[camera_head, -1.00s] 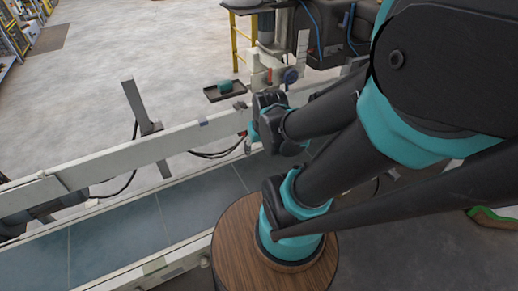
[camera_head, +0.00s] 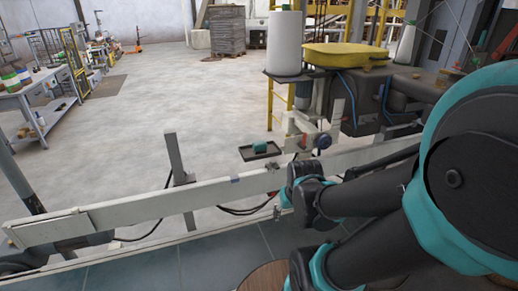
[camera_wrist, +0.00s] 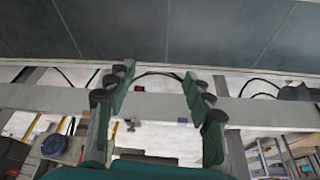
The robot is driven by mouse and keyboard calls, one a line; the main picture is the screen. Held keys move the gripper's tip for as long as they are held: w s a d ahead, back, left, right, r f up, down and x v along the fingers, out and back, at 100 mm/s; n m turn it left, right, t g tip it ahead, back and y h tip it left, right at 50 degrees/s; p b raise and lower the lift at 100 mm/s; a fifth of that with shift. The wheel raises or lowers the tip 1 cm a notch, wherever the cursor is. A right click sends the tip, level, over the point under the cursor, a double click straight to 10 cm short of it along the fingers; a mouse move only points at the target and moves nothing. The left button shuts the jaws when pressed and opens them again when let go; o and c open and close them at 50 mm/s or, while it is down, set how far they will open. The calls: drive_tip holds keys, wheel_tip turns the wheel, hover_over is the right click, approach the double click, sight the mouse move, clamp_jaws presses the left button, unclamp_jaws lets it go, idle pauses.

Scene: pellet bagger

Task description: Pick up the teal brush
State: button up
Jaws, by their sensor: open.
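A small teal object (camera_head: 260,147), which may be the teal brush, lies on a small dark tray (camera_head: 247,155) beyond the conveyor rail in the head view. It is too small there to make out bristles or a handle. My gripper (camera_wrist: 158,82) is open and empty in the wrist view, its green-padded fingers spread wide over the rail. No brush can be made out between the fingers. In the head view my arm reaches in from the right, its wrist end near the rail, to the right of and nearer than the tray.
The pale conveyor rail (camera_head: 130,205) crosses the head view, with the dark belt (camera_head: 150,270) on the near side. An upright post (camera_head: 174,155) stands left of the tray. Machinery with a yellow cover (camera_head: 345,55) and a white cylinder (camera_head: 284,45) stands behind. Open floor lies left.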

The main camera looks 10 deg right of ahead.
drive_tip(key=shift+o, duration=0.6)
drive_tip(key=o, duration=0.4)
drive_tip(key=w+a+r+g, duration=0.1)
drive_tip(key=w+r, duration=0.6)
drive_tip(key=w, duration=0.3)
drive_tip(key=w+a+r+n+g, duration=0.1)
drive_tip(key=w+r, duration=0.7)
drive_tip(key=w, duration=0.3)
drive_tip(key=w+a+r+n, duration=0.1)
drive_tip(key=w+r, duration=0.7)
drive_tip(key=w, duration=0.3)
drive_tip(key=shift+w+a+r+g, duration=0.1)
drive_tip(key=shift+a+g, duration=0.2)
drive_tip(key=shift+g, duration=0.1)
drive_tip(key=shift+o, duration=0.2)
approach(260, 143)
drive_tip(key=f, duration=0.5)
drive_tip(key=shift+w+d+f, duration=0.1)
drive_tip(key=shift+w+f, duration=0.2)
drive_tip(key=shift+w, duration=0.05)
drive_tip(key=shift+w+f, duration=0.25)
drive_tip(key=shift+f, duration=1)
drive_tip(key=shift+w+f, duration=0.2)
drive_tip(key=shift+f, duration=1.05)
